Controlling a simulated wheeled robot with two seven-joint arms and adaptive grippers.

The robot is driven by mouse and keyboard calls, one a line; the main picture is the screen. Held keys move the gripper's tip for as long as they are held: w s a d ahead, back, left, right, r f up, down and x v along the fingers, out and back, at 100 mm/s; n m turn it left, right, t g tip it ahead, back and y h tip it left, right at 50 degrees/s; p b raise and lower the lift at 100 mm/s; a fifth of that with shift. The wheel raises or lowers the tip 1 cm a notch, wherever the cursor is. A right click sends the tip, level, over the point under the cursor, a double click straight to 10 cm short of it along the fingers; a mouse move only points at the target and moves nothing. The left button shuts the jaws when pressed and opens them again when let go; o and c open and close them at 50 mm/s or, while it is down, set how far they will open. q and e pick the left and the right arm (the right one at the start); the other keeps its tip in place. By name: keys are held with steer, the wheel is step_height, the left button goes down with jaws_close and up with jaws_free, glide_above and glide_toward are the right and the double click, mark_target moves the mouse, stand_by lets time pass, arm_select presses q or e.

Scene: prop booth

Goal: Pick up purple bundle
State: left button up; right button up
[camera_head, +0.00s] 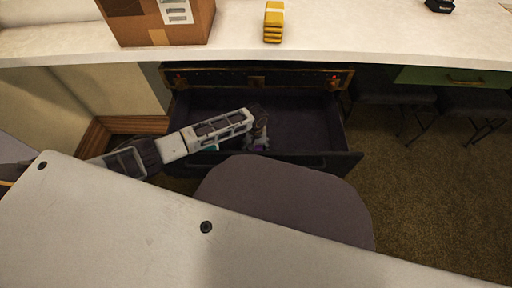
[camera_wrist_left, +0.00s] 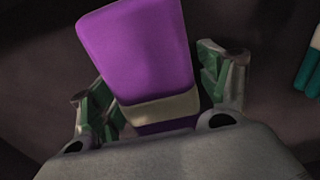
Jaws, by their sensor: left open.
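The purple bundle (camera_wrist_left: 140,50) has a pale band (camera_wrist_left: 165,109) around it and lies in the open drawer. In the left wrist view it sits between the two fingers of my left gripper (camera_wrist_left: 165,95), which is open around it. In the head view my left arm reaches into the drawer, and only a small purple patch of the bundle (camera_head: 260,148) shows beside the left gripper (camera_head: 259,136). I cannot tell whether either finger touches it. My right gripper is not in view.
The dark open drawer (camera_head: 308,125) has walls around the arm. A teal and white item (camera_wrist_left: 312,65) lies to the bundle's right in the wrist view. A cardboard box (camera_head: 150,30) and yellow bundle (camera_head: 273,22) stand on the counter (camera_head: 350,35) above. The drawer's right part is clear.

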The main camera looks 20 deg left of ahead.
arm_select(q)
steer(key=c, duration=1.2)
steer(key=shift+r, duration=0.1)
steer(key=shift+c, duration=0.2)
steer(key=shift+r+p, duration=0.45)
steer(key=shift+r, duration=0.15)
step_height(320, 180, up, 6)
steer(key=p, duration=0.3)
steer(key=shift+r, duration=0.2)
steer(key=shift+r+p, duration=0.55)
steer(key=shift+r, duration=0.55)
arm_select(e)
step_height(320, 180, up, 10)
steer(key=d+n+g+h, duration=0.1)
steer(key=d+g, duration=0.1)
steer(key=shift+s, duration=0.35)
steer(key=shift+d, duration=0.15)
